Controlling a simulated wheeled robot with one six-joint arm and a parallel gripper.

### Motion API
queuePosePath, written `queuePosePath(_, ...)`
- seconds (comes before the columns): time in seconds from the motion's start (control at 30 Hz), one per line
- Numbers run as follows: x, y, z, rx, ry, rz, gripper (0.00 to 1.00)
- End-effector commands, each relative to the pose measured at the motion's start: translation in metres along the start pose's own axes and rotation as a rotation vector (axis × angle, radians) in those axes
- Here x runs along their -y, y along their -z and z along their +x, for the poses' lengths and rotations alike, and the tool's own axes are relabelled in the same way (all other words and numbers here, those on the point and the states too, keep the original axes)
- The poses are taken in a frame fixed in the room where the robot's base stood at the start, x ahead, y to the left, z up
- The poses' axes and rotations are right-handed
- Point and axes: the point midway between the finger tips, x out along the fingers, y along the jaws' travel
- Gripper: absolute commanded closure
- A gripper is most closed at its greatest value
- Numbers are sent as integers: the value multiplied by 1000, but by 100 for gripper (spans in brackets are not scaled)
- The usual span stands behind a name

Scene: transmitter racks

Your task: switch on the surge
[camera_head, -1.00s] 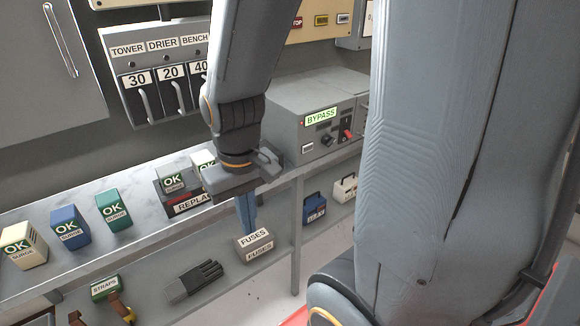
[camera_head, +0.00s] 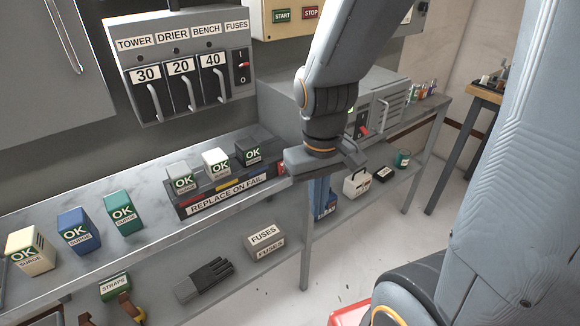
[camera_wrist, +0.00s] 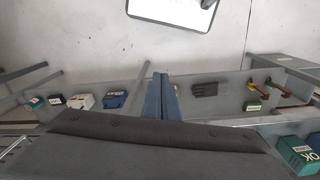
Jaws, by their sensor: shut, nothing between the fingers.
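Three surge blocks marked OK, in grey (camera_head: 183,178), white (camera_head: 217,164) and black (camera_head: 252,152), sit in a holder labelled REPLACE ON FAIL (camera_head: 228,195) on the bench. Loose cream (camera_head: 30,252), blue (camera_head: 78,231) and green (camera_head: 123,213) surge blocks stand to its left. My gripper (camera_head: 319,200) is just right of the holder at the bench's front edge, pointing down, its blue fingers together and empty. The wrist view shows the shut fingers (camera_wrist: 160,97) too. A grey box (camera_head: 283,108) with a red switch (camera_head: 365,131) stands behind my arm, which hides much of its front.
A wall panel with levers 30, 20 and 40 (camera_head: 182,70) and a FUSES switch (camera_head: 242,67) hangs above the bench. The lower shelf holds a fuses box (camera_head: 265,240), a dark glove (camera_head: 204,280) and a white case (camera_head: 357,185).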

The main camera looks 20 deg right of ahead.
Motion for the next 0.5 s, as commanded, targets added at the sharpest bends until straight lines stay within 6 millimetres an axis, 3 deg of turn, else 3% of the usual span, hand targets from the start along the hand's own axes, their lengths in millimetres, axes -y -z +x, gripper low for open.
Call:
queuePosePath(0.17,-35,26,-24,-58,-116,-297,100)
queuePosePath(0.3,-56,60,-41,-120,-206,-655,100)
queuePosePath(0.5,-55,96,-58,-202,-256,-1185,100)
